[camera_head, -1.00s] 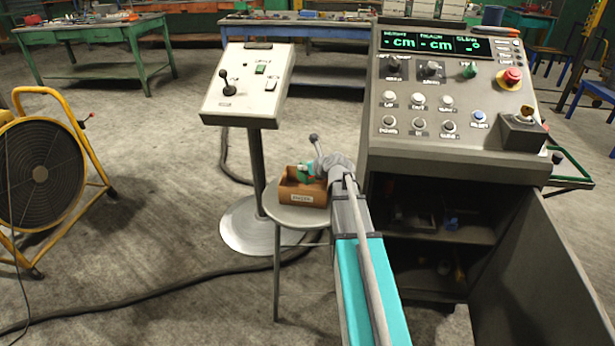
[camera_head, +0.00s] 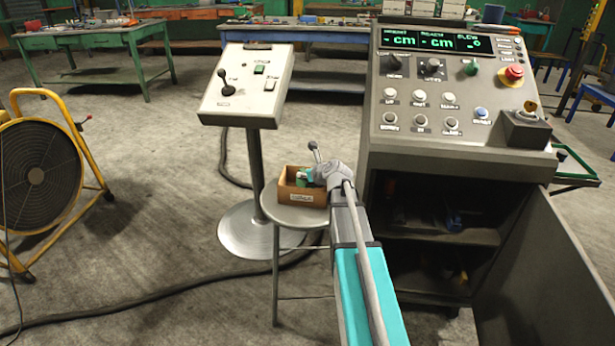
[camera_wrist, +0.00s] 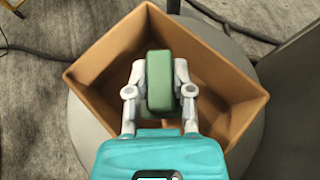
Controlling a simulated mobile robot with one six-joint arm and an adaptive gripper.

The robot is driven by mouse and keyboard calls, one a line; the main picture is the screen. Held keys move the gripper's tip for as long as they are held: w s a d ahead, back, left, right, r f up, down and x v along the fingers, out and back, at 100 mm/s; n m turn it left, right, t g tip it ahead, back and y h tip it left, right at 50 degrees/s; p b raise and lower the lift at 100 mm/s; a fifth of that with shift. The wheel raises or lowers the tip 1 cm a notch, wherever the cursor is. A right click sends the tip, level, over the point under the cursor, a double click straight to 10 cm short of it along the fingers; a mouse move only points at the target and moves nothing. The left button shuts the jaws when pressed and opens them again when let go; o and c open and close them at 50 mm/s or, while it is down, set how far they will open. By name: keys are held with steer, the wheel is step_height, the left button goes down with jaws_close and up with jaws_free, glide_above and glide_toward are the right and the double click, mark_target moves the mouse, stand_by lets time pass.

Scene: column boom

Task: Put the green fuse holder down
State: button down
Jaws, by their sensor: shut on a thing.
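The green fuse holder (camera_wrist: 159,80) is between the two fingers of my gripper (camera_wrist: 159,88) in the wrist view. My gripper is shut on it. Below and around it is an open brown box (camera_wrist: 95,100), which looks empty otherwise. In the head view the labelled box (camera_head: 301,196) sits on a round stool (camera_head: 290,214). My gripper (camera_head: 305,177) is at the box opening there, with a bit of green showing. I cannot tell whether the fuse holder touches the box floor.
A white joystick panel (camera_head: 248,85) on a post stands behind the stool. A grey control console (camera_head: 455,110) with an open cabinet door (camera_head: 540,270) is at right. A yellow-framed fan (camera_head: 45,175) is at left. A black cable (camera_head: 130,298) crosses the floor.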

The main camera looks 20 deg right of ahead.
steer(key=shift+f+b, duration=0.5)
steer(key=shift+b, duration=0.15)
steer(key=shift+c, duration=2.4)
jaws_free()
steer(key=shift+s, duration=0.1)
steer(key=shift+r+p, duration=0.7)
steer(key=shift+p, duration=0.15)
steer(key=p+v, duration=0.5)
steer(key=v, duration=0.6)
steer(key=shift+s, duration=0.35)
steer(key=shift+a, duration=0.1)
